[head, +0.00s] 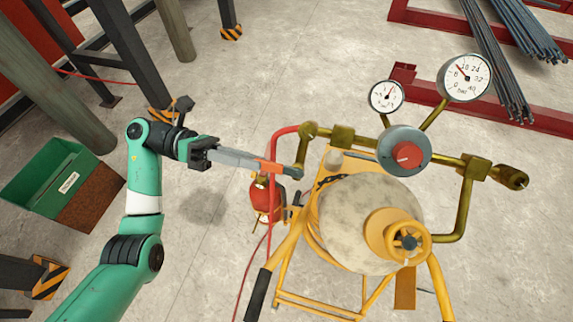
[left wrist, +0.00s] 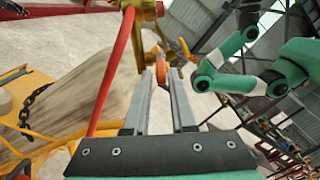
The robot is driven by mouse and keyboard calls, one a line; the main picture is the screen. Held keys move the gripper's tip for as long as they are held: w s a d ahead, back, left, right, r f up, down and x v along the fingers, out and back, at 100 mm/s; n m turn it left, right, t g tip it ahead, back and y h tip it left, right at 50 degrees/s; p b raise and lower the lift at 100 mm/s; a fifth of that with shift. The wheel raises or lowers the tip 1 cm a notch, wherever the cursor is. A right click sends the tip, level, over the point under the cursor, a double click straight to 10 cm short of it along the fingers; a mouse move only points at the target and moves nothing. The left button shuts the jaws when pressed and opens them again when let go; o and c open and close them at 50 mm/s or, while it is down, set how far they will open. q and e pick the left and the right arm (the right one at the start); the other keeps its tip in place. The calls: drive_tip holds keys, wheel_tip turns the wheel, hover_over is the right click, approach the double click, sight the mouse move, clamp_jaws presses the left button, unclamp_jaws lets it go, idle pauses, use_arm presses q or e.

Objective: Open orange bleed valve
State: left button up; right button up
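The orange bleed valve handle (head: 276,168) is a small orange piece at the left end of the brass pipework, beside the red hose. In the left wrist view an orange part (left wrist: 173,78) shows at the fingertips, with brass fittings beyond it. My left gripper (head: 262,164) reaches in from the left with its long grey fingers at the handle. In the left wrist view the fingers (left wrist: 160,78) stand apart with a clear gap between them. I cannot tell whether they touch the handle. A green arm at the right of the left wrist view shows no clear gripper.
A pale cylinder (head: 360,222) stands in a yellow cart (head: 318,305). Brass pipework carries a grey regulator (head: 404,150) and two gauges. The red hose (head: 273,190) drops close to my left fingers. A red extinguisher-like bottle (head: 263,198) stands below. Bare floor lies left of the cart.

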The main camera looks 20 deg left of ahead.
sight(281, 169)
use_arm(q)
drive_tip(key=d, duration=0.5)
drive_tip(key=w+d, duration=0.1)
drive_tip(key=d, duration=0.1)
drive_tip(key=shift+w+d+p, duration=0.1)
drive_tip(key=shift+d+p, duration=0.2)
drive_tip(key=shift+p, duration=0.05)
clamp_jaws()
idle(0.9)
